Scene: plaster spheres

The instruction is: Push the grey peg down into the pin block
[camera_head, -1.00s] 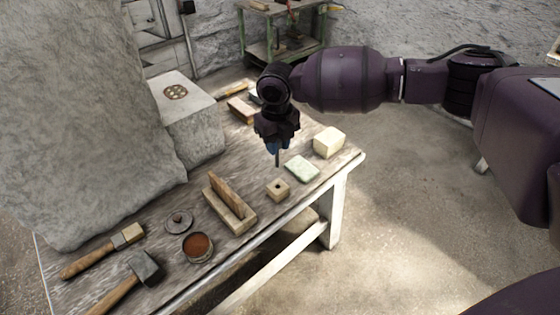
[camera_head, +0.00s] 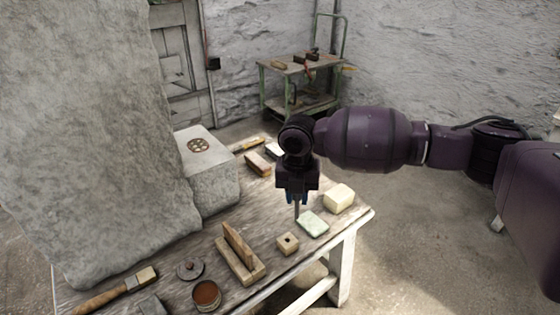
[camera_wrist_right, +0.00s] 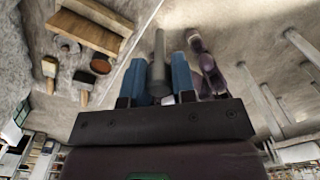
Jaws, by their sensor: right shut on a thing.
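My right gripper (camera_head: 297,197) points down over the workbench and is shut on the grey peg (camera_head: 297,211). The peg hangs below the fingers, and its lower end appears free in the air. In the right wrist view the peg (camera_wrist_right: 158,50) sticks out between the two blue fingers of the right gripper (camera_wrist_right: 157,76). The pin block (camera_head: 288,244) is a small wooden block with a dark hole in its top, near the bench's front edge. In the head view the peg's tip shows just above and slightly right of the hole, apart from the block. My left gripper is not in view.
A green-white slab (camera_head: 313,223) and a cream block (camera_head: 339,198) lie right of the pin block. A wooden holder (camera_head: 240,268) is at its left, with a tin (camera_head: 206,294) beyond. A large stone (camera_head: 100,140) fills the left of the bench (camera_head: 190,242).

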